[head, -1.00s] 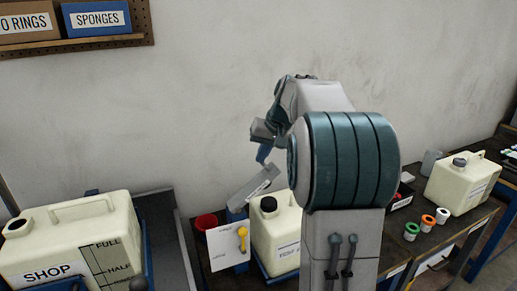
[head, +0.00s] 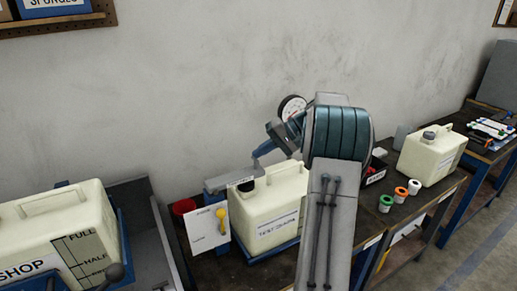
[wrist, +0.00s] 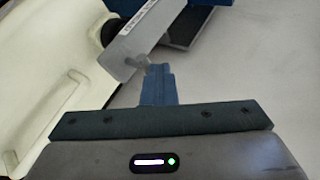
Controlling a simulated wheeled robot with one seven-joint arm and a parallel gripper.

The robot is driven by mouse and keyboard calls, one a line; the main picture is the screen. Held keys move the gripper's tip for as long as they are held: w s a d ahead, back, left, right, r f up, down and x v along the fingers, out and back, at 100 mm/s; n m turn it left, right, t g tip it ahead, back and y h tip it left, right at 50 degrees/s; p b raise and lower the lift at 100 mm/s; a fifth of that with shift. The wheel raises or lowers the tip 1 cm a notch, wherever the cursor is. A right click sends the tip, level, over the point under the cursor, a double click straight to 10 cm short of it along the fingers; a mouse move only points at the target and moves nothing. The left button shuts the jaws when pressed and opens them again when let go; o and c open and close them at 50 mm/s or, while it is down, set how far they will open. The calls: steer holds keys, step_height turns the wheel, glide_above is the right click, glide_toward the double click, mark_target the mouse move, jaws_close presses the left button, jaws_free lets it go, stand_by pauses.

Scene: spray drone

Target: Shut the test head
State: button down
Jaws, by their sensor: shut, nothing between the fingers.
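The test head is a grey bar (head: 222,181) with a white label, hinged at its left beside the test tank (head: 270,212). It lies close to level, with its label end by the tank's black cap (head: 246,190). I cannot tell whether it touches the cap. In the wrist view the bar (wrist: 140,45) crosses in front of the cap (wrist: 113,31). My gripper (head: 256,157) is shut and empty, just above the bar's free end. In the wrist view its blue fingertips (wrist: 156,70) are at the bar's edge; contact is unclear.
A white card with a yellow knob (head: 221,217) and a red cup (head: 183,207) stand left of the tank. A larger shop tank (head: 60,240) is further left. Colored spools (head: 400,194) and another tank (head: 430,153) are right.

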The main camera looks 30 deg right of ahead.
steer(key=shift+f, duration=0.2)
stand_by(0.3)
steer(key=shift+r, duration=0.1)
steer(key=s+d+r, duration=0.4)
steer(key=d+r, duration=0.2)
steer(key=r, duration=0.4)
steer(key=s+a+f+n+g+h, duration=0.15)
steer(key=s+a, duration=0.25)
steer(key=a, duration=0.6)
steer(key=s+a+g+h, duration=0.1)
steer(key=s+a+h, duration=0.2)
steer(key=a, duration=0.7)
steer(key=s+a+f+n+h, duration=0.1)
steer(key=s+a+f, duration=0.3)
steer(key=s, duration=0.4)
steer(key=s+a+f+n+t+h, duration=0.1)
steer(key=s+a+f+h, duration=0.3)
steer(key=s, duration=0.5)
steer(key=shift+s+f+n+p, duration=0.25)
steer(key=shift+f+n+p, duration=0.15)
steer(key=shift+f+n, duration=0.35)
